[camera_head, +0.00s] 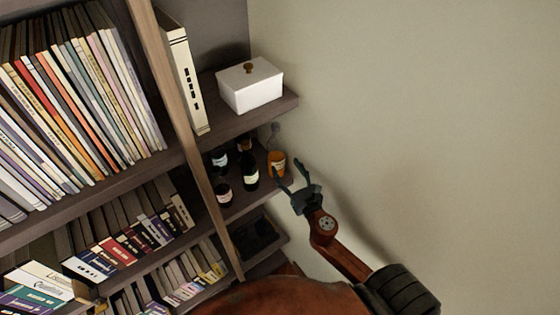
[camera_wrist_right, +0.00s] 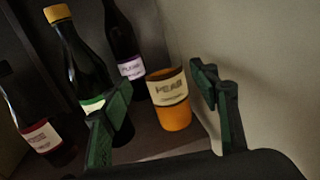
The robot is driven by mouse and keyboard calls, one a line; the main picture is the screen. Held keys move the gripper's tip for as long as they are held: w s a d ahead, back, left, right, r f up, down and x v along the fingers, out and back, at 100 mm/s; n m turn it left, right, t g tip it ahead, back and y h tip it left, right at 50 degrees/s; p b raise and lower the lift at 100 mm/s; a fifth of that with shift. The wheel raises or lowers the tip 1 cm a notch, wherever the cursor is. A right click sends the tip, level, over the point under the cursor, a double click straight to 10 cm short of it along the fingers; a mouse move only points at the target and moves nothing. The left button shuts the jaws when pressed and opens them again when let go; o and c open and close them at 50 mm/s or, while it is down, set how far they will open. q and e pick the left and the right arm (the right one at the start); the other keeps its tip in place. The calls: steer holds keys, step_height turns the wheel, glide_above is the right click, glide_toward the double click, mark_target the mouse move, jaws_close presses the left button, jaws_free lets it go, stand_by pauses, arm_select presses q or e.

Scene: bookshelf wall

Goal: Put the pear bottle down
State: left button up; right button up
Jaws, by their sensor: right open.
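The orange bottle with a cream label (camera_wrist_right: 173,113), whose print looks like PEAR, stands on a dark shelf near its right end. It also shows in the head view (camera_head: 277,164); its upper part is hard to make out. My right gripper (camera_head: 291,175) is open, just right of and in front of the bottle in the head view. In the right wrist view the bottle shows between the two spread fingers, with a gap visible on the right finger's side. Whether the left finger touches it I cannot tell. My left gripper is not in view.
Dark bottles stand left of it: one with a yellow cap (camera_wrist_right: 88,75), one with a purple label (camera_wrist_right: 126,50), one with a red label (camera_wrist_right: 40,137). A white lidded box (camera_head: 250,88) sits on the shelf above. A bare wall (camera_head: 430,110) is on the right.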

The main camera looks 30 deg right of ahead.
steer(key=shift+s+a, duration=0.2)
steer(key=shift+s, duration=1.3)
